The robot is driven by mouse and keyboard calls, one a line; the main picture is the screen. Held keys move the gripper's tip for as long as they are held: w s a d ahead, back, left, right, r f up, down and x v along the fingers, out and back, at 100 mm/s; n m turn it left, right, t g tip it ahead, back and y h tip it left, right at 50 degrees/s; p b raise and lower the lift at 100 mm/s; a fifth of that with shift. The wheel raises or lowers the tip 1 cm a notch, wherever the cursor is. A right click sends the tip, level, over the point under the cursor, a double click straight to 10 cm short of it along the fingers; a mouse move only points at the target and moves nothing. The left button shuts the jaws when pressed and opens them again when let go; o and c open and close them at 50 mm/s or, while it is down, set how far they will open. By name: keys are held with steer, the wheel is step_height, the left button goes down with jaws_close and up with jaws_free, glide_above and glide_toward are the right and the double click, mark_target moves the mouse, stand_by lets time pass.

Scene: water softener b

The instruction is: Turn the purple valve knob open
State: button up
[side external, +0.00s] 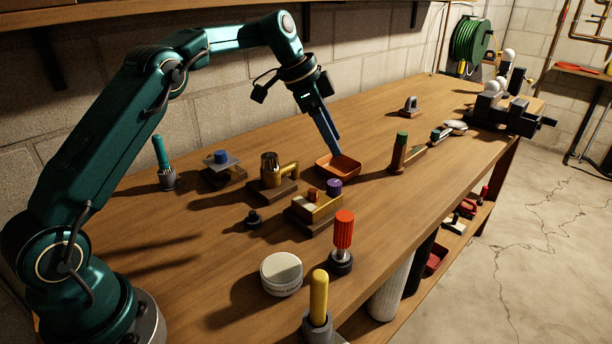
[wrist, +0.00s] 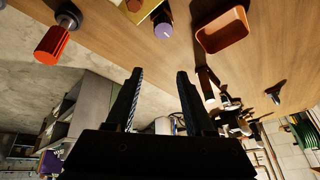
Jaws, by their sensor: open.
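The purple valve knob (side external: 334,187) is a short upright cylinder on the right end of a brass valve body (side external: 315,209), which sits on a dark wooden base. A smaller copper-coloured knob (side external: 312,194) stands at the body's left end. The purple knob also shows at the top of the wrist view (wrist: 163,28). My gripper (side external: 337,150) points down and is above the table behind the purple knob, over or near the orange tray. In the wrist view the two fingers (wrist: 160,74) are apart with nothing between them. My gripper is not touching the knob.
The orange tray (side external: 352,172) is just behind the valve. A red-handled tool (side external: 343,230) stands in front of it, with a white round tin (side external: 282,274) nearby. A brass fitting (side external: 271,176) is to the left, a green-topped part (side external: 401,146) to the right.

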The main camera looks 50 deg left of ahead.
steer(key=g, duration=0.1)
glide_above(333, 183)
steer(key=s+a, duration=0.1)
steer(key=a, duration=0.1)
steer(key=shift+n, duration=0.4)
steer(key=f, duration=0.7)
steer(key=shift+s+d, duration=0.2)
steer(key=shift+d, duration=0.05)
steer(key=shift+x, duration=2.25)
jaws_close()
